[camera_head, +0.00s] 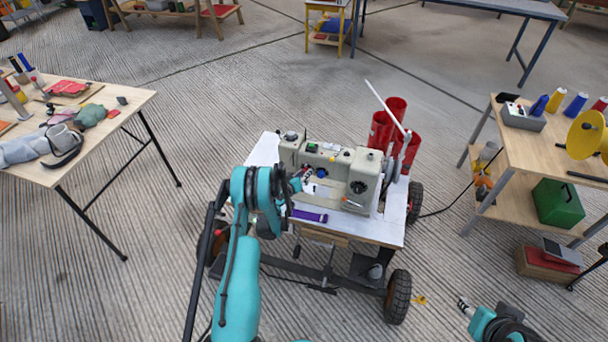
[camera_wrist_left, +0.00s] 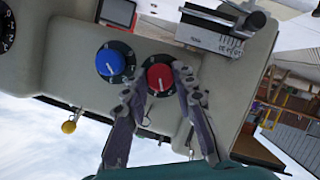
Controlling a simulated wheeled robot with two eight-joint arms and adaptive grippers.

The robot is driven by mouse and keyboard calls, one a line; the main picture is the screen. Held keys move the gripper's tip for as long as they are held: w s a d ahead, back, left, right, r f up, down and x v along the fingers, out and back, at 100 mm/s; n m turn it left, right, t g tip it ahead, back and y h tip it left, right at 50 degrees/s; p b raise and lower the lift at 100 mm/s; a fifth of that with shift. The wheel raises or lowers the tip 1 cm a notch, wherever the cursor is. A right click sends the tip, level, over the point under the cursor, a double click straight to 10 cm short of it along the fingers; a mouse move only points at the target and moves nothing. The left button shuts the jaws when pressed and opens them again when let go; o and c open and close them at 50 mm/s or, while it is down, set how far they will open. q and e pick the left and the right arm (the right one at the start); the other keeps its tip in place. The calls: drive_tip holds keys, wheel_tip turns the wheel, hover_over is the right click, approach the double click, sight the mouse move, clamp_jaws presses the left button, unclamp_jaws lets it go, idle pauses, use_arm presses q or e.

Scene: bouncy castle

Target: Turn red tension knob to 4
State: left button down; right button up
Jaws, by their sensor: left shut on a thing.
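The red tension knob (camera_wrist_left: 160,79) sits on a black numbered dial on the sewing machine's face in the left wrist view. Its white pointer line shows, but the digits are too small to read. My left gripper (camera_wrist_left: 157,80) is shut on the red knob, one finger at each side. In the head view my left gripper (camera_head: 296,184) reaches the front of the beige sewing machine (camera_head: 358,180). The arm partly hides that side of the machine. My right gripper (camera_head: 463,304) is at the lower right, far from the machine; its fingers are too small to judge.
A blue knob (camera_wrist_left: 110,61) sits close beside the red one. A purple item (camera_head: 309,216) lies on the wheeled cart's top (camera_head: 388,229) before the machine. Red cylinders (camera_head: 396,108) stand behind it.

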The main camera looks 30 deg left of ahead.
use_arm(q)
drive_tip(key=shift+w+d+m+g+y, duration=0.15)
drive_tip(key=shift+m+y, duration=0.9)
drive_tip(key=shift+m, duration=0.55)
drive_tip(key=shift+s+d+m+g+y, duration=0.1)
drive_tip(key=shift+m+g+y, duration=0.1)
drive_tip(key=shift+m+y, duration=1.15)
drive_tip(key=shift+w+d+m+g+y, duration=0.15)
drive_tip(key=shift+m+y, duration=0.65)
drive_tip(key=shift+m, duration=1.05)
drive_tip(key=c, duration=1.2)
unclamp_jaws()
drive_tip(key=shift+f, duration=0.1)
wheel_tip(320, 180, up, 10)
drive_tip(key=shift+r, duration=0.1)
